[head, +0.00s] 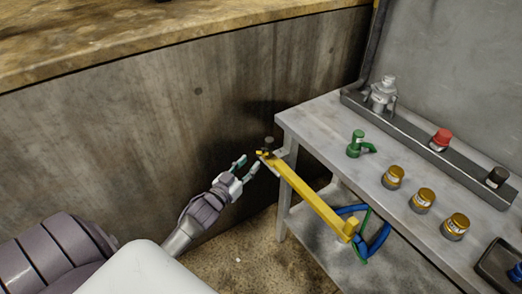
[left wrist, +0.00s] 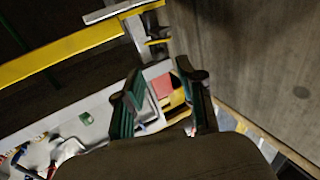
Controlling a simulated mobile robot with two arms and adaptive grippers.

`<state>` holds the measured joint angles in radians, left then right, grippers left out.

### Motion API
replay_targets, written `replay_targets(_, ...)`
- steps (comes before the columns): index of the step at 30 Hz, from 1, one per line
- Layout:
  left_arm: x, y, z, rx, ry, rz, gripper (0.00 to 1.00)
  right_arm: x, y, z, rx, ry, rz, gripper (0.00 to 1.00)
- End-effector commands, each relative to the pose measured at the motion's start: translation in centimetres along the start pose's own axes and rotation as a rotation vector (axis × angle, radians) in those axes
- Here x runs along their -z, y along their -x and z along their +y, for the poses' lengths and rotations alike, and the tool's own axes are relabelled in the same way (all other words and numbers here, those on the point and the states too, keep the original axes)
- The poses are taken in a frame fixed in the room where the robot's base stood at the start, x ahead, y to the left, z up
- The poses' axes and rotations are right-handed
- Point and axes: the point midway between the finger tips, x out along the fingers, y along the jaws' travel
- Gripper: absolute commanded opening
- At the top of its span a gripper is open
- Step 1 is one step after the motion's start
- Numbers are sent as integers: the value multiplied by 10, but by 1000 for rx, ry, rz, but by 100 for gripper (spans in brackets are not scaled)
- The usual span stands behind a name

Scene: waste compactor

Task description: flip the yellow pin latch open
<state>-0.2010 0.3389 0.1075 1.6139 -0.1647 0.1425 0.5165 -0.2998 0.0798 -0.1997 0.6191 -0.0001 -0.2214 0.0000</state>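The yellow pin latch (head: 312,200) is a long yellow bar along the left edge of the grey metal table. Its far end carries a small dark knob (head: 268,144) at a bracket on the table corner. In the left wrist view the yellow bar (left wrist: 70,53) crosses the upper left, with its dark end piece (left wrist: 157,38) near the top middle. My left gripper (head: 246,167) is open, just left of the latch's far end and apart from it. Its two fingers (left wrist: 162,88) also show spread in the left wrist view, with nothing held between them. My right gripper is not in view.
The grey table (head: 315,120) carries a green valve (head: 356,145), several yellow-brown knobs (head: 423,199), a red knob (head: 441,138) and a silver fitting (head: 383,93). Blue hoses (head: 377,240) hang below the bar. A concrete wall (head: 150,130) stands behind my left arm.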

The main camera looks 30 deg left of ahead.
Motion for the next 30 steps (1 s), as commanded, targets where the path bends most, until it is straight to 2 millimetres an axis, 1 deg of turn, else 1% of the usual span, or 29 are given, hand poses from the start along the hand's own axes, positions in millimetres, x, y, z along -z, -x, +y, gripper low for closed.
replay_targets(1,1,-13,0,0,-1,3,39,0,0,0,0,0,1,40)
replay_targets(3,1,-27,0,0,-2,2,39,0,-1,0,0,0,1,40)
replay_targets(6,1,-46,0,0,-1,2,39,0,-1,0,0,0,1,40)
replay_targets(10,0,-63,0,0,0,0,39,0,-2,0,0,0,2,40)
replay_targets(15,0,-75,0,0,-2,0,39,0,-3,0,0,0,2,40)
replay_targets(24,0,-76,0,-1,-1,0,39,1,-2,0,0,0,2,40)
replay_targets(26,0,-76,0,-1,-1,0,29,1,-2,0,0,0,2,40)
replay_targets(30,0,-76,0,-1,-1,0,6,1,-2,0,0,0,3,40)
